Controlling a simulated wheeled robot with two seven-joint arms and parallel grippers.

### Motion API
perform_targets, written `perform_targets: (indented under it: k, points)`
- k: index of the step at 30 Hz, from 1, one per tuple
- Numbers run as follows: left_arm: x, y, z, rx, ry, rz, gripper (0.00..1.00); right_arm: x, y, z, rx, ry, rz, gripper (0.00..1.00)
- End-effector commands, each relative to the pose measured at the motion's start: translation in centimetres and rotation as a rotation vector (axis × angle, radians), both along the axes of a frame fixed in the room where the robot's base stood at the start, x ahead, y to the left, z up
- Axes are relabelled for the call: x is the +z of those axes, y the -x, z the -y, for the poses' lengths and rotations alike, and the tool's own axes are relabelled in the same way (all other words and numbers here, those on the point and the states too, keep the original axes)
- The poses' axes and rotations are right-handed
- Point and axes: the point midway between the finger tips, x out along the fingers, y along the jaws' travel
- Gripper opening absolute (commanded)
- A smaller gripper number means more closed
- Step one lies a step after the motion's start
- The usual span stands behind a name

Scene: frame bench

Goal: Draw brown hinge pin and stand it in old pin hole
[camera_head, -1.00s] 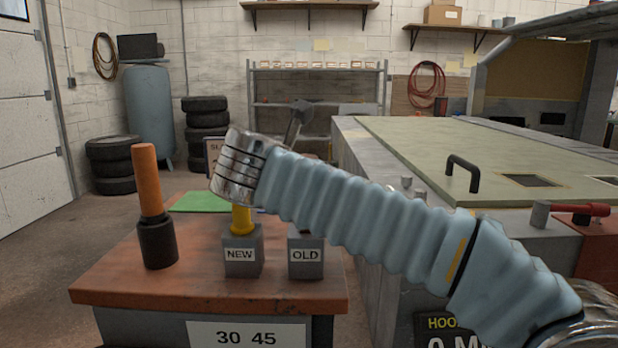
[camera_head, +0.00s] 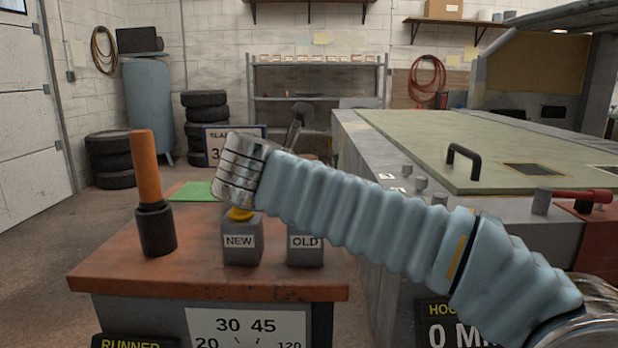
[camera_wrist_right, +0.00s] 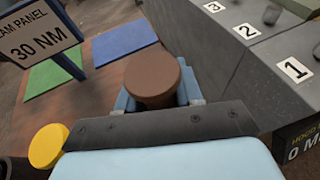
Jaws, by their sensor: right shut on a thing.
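The brown hinge pin (camera_wrist_right: 152,80) shows its round head from above in the right wrist view. My right gripper (camera_wrist_right: 156,98) is shut on it, with light blue fingers around it. The OLD block (camera_head: 305,252) stands on the orange-brown bench top, right of the NEW block (camera_head: 242,246). My right arm crosses in front and hides the pin and the gripper in the head view. The OLD block's hole is hidden, so I cannot tell whether the pin is in it. A yellow pin (camera_head: 240,214) stands in the NEW block; its head (camera_wrist_right: 47,146) shows at lower left in the wrist view.
An orange-handled tool (camera_head: 147,168) stands in a dark holder (camera_head: 156,230) at the bench's left. A green mat (camera_head: 188,192) and a torque sign (camera_wrist_right: 40,38) are behind. A blue mat (camera_wrist_right: 122,50) lies beyond the pin. Numbered grey housing (camera_wrist_right: 240,75) rises at right.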

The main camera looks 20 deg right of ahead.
Motion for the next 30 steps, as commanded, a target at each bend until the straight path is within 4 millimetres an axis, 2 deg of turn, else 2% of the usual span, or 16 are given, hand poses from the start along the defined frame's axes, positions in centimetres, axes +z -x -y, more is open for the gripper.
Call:
perform_targets:
  k: [30]
  points:
    - [-1.6, 0.0, 0.0, 0.0, 0.0, 0.0, 0.53, -2.6, 0.0, 0.0, 0.001, 0.0, 0.001, 0.0]
